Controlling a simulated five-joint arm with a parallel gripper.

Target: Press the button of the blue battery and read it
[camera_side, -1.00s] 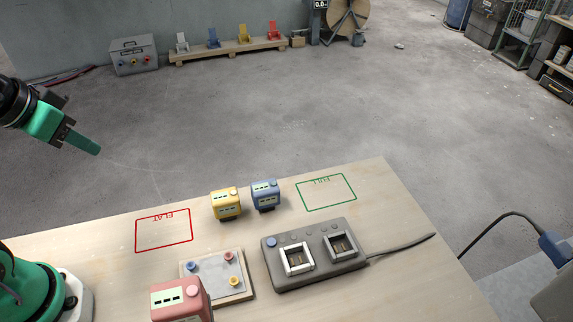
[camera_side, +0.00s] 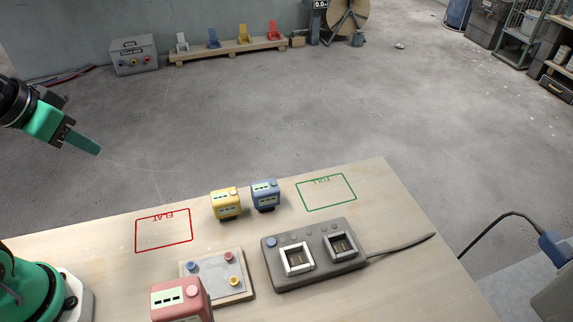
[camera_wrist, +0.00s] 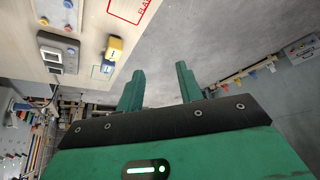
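The blue battery (camera_side: 265,196) stands upright on the table in the side view, with a pale button (camera_side: 274,182) on its top and a light panel with small dark marks on its front. The yellow battery (camera_side: 226,204) stands just left of it. In the wrist view the blue battery (camera_wrist: 107,68) is small and partly hidden by the yellow battery (camera_wrist: 114,47). My gripper (camera_side: 97,152) is high at the left, well away from the blue battery. In the wrist view my gripper (camera_wrist: 159,72) has its fingers apart and nothing between them.
A pink battery (camera_side: 180,301) stands at the table's front, by a board with coloured knobs (camera_side: 214,286). A grey charger (camera_side: 307,285) has two empty bays. The red FLAT outline (camera_side: 163,231) and green FULL outline (camera_side: 326,192) are empty.

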